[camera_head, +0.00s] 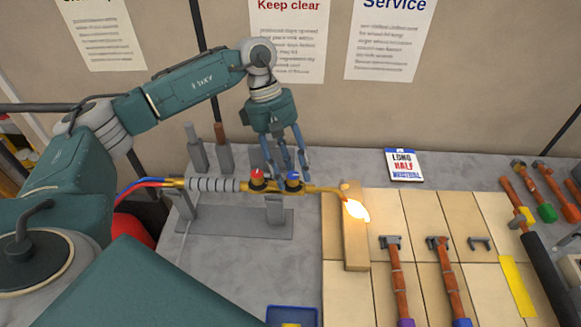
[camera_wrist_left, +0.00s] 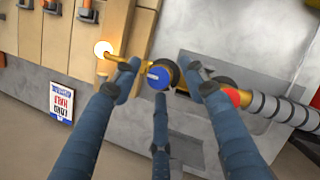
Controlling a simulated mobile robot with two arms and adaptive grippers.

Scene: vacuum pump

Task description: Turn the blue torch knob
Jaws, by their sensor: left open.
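A brass torch (camera_head: 320,188) lies level across a grey stand, with a lit flame (camera_head: 357,210) at its right tip. The blue knob (camera_head: 293,180) sits on the torch, right of a red knob (camera_head: 257,177). My left gripper (camera_head: 290,172) points down over the blue knob with its fingers apart. In the left wrist view the blue knob (camera_wrist_left: 158,77) lies between the open fingers, which reach around it; whether they touch it I cannot tell. The red knob (camera_wrist_left: 232,97) is just beyond the right finger. My right gripper is not in view.
The grey stand base (camera_head: 235,224) is under the torch. A wooden block (camera_head: 355,250) stands by the flame. A sign (camera_head: 404,165) reading "LONG HALF NEUTRAL" lies behind. A blue tray (camera_head: 292,316) is at the front.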

